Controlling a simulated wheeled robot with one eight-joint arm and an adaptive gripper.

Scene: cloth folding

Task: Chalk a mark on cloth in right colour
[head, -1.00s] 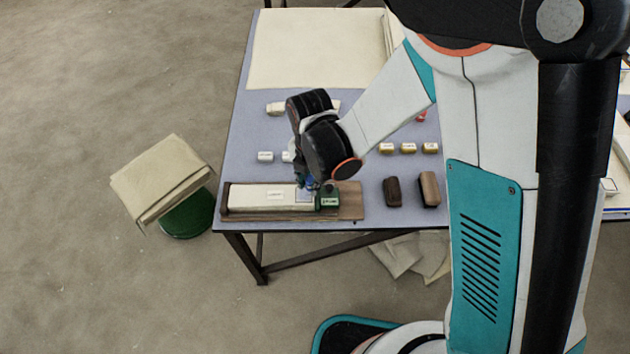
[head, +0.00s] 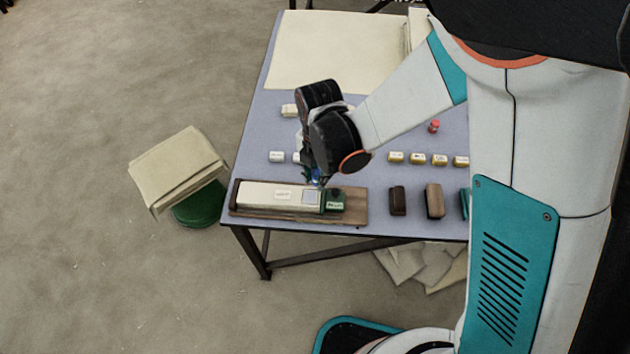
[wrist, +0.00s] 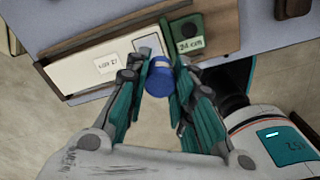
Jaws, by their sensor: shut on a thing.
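My gripper (head: 315,178) is shut on a blue cylindrical piece (wrist: 160,78), which shows between the fingertips in the wrist view. It hangs over the right part of a cream cloth strip (head: 260,196), seemingly just above it; contact cannot be told. The strip lies on a brown wooden board (head: 355,210) and carries a small white label (wrist: 106,64). A pale, dark-edged square (head: 311,197) lies near its right end. A green block (head: 333,200) with a white label and a dark knob sits right of that square. I make out no blue mark on the strip.
Small white pieces (head: 277,157) and several yellow-labelled pieces (head: 427,159) stand behind on the grey-blue table (head: 260,130). A dark brown block (head: 397,200) and a lighter brown block (head: 434,200) stand right of the board. A large cream cloth (head: 335,50) covers the back.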

